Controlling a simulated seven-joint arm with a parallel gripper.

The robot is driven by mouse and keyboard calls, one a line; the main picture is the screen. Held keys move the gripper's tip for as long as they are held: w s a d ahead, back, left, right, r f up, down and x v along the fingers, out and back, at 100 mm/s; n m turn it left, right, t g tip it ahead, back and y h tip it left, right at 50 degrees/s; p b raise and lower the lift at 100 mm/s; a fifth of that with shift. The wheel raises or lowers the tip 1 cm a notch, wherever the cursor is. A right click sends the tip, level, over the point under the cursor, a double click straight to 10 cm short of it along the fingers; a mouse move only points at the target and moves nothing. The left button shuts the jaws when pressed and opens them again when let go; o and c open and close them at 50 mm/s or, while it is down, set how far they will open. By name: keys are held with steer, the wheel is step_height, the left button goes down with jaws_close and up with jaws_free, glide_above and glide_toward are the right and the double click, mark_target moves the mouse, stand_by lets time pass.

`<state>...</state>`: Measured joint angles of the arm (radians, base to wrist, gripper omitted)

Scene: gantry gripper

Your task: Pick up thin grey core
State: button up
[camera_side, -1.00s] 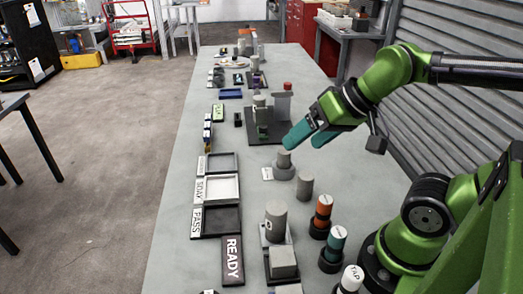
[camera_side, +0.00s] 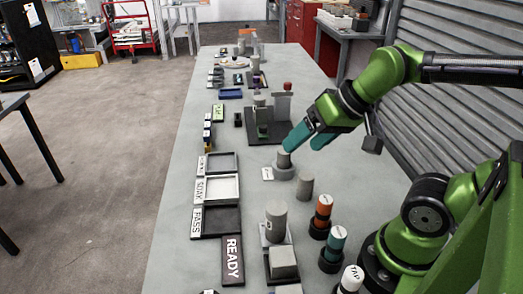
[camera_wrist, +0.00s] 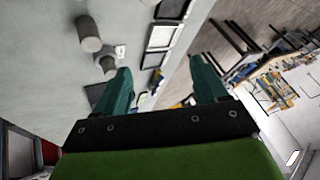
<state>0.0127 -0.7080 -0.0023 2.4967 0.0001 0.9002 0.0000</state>
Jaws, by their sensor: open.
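My gripper (camera_side: 299,142) is open, with two teal fingers that angle down to the left. Its fingertips are just above a short grey cylinder (camera_side: 284,158) that stands in a round grey base; I cannot tell whether they touch. Another plain grey cylinder (camera_side: 305,184) stands alone nearer the camera, and a thicker one (camera_side: 276,215) stands further forward. I cannot tell for certain which is the thin grey core.
A small white label (camera_side: 267,174) lies beside the round base. Labelled trays (camera_side: 222,188) line the left. A dark fixture (camera_side: 266,132) with upright parts stands behind the gripper. Orange (camera_side: 323,208) and teal (camera_side: 336,238) cylinders stand in dark holders at front right.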

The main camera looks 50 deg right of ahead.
steer(key=w+d+f+n+g+h, duration=0.1)
steer(key=w+d+f+n+g, duration=0.25)
steer(key=w+d, duration=0.6)
steer(key=n+g, duration=0.3)
glide_above(284, 155)
steer(key=d+n+h, duration=0.1)
steer(key=d+n, duration=0.1)
steer(key=n, duration=0.2)
steer(key=shift+m, duration=0.25)
steer(key=f, duration=1.1)
steer(key=shift+w+a+f, duration=0.2)
steer(key=shift+w+a, duration=0.1)
steer(key=shift+w, duration=0.1)
step_height(284, 155, down, 5)
steer(key=shift+w+d, duration=0.1)
steer(key=shift+d, duration=0.05)
steer(key=shift+c, duration=0.4)
steer(key=c, duration=1.2)
steer(key=shift+r, duration=0.1)
jaws_close()
